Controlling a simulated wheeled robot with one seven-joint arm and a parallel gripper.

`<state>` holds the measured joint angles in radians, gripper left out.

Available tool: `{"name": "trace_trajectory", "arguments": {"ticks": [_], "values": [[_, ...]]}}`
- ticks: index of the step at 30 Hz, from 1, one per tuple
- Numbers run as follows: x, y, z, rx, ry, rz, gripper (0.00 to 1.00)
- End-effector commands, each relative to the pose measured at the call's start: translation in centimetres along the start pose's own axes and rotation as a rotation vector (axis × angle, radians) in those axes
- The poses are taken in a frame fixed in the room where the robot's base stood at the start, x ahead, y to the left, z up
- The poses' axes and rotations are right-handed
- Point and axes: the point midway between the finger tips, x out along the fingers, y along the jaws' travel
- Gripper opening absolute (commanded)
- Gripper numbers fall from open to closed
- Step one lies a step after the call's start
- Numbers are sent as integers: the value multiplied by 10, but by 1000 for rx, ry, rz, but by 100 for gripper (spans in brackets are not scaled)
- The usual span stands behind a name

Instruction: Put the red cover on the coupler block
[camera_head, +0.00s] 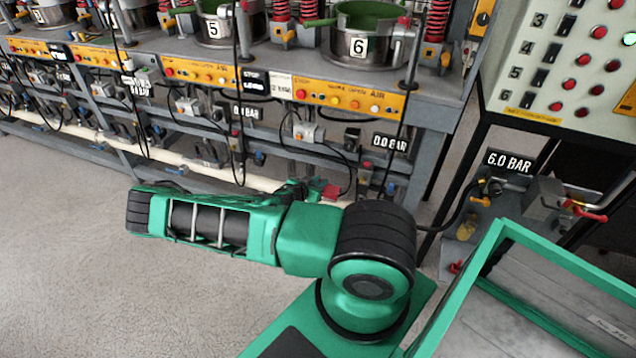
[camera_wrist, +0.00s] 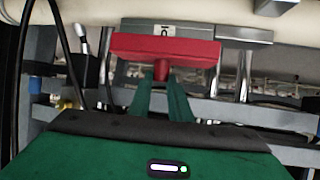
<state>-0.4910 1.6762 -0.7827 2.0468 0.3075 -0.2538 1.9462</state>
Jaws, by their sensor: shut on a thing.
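The red cover (camera_wrist: 192,50) is a wide, flat red piece with a short stem, held level in the wrist view. My gripper (camera_wrist: 162,84) has its green fingers shut on the stem. In the head view the red cover (camera_head: 331,191) shows as a small red patch at the end of my arm, near the lower frame of the bench. A grey block (camera_wrist: 245,35) with a white label stands just behind the cover in the wrist view, partly hidden by it. I cannot tell if it is the coupler block, or if the cover touches it.
The press bench (camera_head: 250,75) runs along the back, with hoses and cables hanging in front. A pale pipe (camera_wrist: 200,10) crosses the top of the wrist view. A black cable (camera_wrist: 18,75) hangs at its left. The floor (camera_head: 70,270) at left is clear.

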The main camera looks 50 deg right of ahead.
Motion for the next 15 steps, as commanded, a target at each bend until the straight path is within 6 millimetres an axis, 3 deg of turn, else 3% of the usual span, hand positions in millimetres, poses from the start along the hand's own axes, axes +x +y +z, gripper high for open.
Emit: {"name": "trace_trajectory", "arguments": {"ticks": [4, 5, 7, 15], "values": [[1, 0, 1, 0, 0, 0, 0], [1, 0, 1, 0, 0, 0, 22], [1, 0, 1, 0, 0, 0, 36], [0, 0, 1, 0, 0, 0, 36]]}}
